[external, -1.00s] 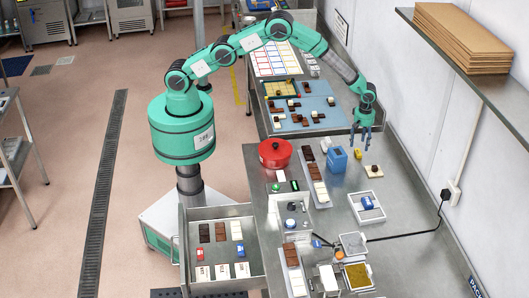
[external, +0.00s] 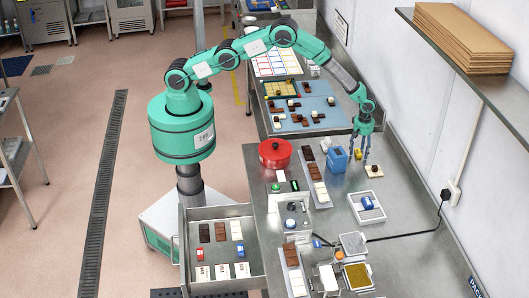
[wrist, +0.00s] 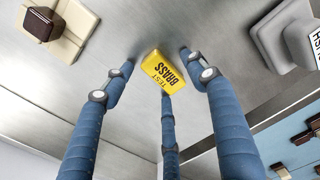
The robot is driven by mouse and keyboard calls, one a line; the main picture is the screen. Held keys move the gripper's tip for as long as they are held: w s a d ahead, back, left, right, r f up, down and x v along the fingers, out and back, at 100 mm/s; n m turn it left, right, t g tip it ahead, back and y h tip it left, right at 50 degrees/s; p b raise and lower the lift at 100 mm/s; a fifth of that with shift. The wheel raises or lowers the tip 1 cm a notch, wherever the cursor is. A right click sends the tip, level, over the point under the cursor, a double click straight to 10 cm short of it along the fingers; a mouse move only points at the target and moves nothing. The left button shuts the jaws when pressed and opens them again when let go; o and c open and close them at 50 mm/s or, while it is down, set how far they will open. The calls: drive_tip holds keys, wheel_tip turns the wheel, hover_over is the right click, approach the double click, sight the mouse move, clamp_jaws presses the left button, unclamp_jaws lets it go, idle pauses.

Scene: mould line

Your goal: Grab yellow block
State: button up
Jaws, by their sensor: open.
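The yellow block (wrist: 163,70) lies on the steel bench top and carries dark lettering, "TEST BRASS", in the wrist view. In the external view the yellow block (external: 358,154) shows just beside the fingers, right of the blue container. My gripper (wrist: 160,80) is open, with its blue fingers spread around the block. A finger at left and one at right stand apart from it. A third finger lies below the block in the picture, its tip close to it; I cannot tell if it touches. In the external view my gripper (external: 361,156) points down over the block.
A blue container (external: 337,160) stands close left of the gripper. A cream tile with a brown piece (external: 373,171) lies close right. The wall (external: 430,120) bounds the right.

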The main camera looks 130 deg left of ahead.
sight(360, 151)
drive_tip(key=c, duration=1.2)
drive_tip(key=shift+o, duration=0.2)
drive_tip(key=shift+r, duration=0.1)
wheel_tip(360, 151, up, 10)
drive_tip(key=shift+b, duration=0.3)
